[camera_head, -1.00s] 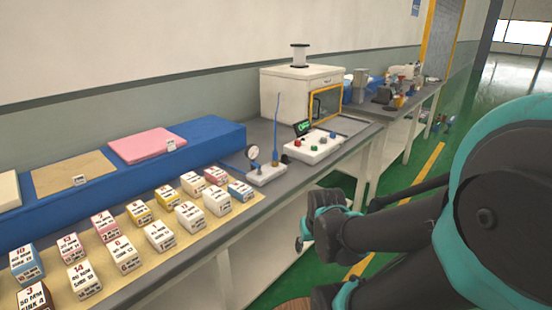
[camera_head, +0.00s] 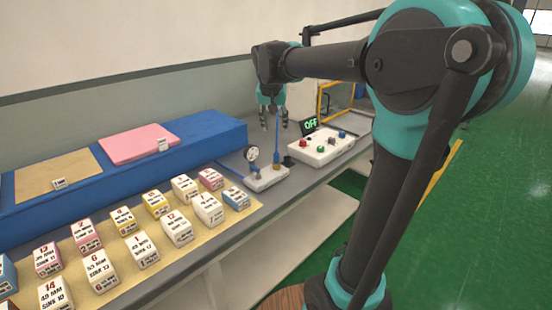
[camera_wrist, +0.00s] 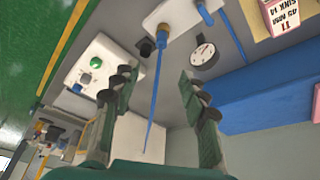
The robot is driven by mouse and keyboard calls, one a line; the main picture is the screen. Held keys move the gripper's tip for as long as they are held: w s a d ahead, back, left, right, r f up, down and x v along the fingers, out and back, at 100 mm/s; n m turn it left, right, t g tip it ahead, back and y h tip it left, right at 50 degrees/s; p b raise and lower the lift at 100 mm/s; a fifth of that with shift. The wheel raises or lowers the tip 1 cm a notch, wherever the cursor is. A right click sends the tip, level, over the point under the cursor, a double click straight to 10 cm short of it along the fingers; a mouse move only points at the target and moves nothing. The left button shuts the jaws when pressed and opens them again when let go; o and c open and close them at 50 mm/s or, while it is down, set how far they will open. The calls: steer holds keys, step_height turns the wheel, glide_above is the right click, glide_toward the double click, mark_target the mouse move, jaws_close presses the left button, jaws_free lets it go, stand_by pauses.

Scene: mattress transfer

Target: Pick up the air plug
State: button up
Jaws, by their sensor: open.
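My gripper (camera_head: 273,124) points down at the tube's upper part. In the wrist view the open gripper (camera_wrist: 158,80) has one finger on each side of the blue tube (camera_wrist: 156,80), which appears between them without visible contact. The brass fitting also shows there (camera_wrist: 163,30). Depth between fingers and tube is hard to judge.
A white control box (camera_head: 320,148) with coloured buttons and a green "OFF" display (camera_head: 311,124) stands to the right. A small black part (camera_head: 288,161) lies between. Several labelled blocks (camera_head: 178,229) and a blue platform (camera_head: 200,140) are to the left.

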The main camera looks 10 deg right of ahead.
mark_target(276, 153)
steer(key=x, duration=1.5)
steer(key=shift+w+a+f, duration=0.1)
steer(key=shift+f, duration=0.25)
steer(key=shift+c, duration=0.6)
jaws_close()
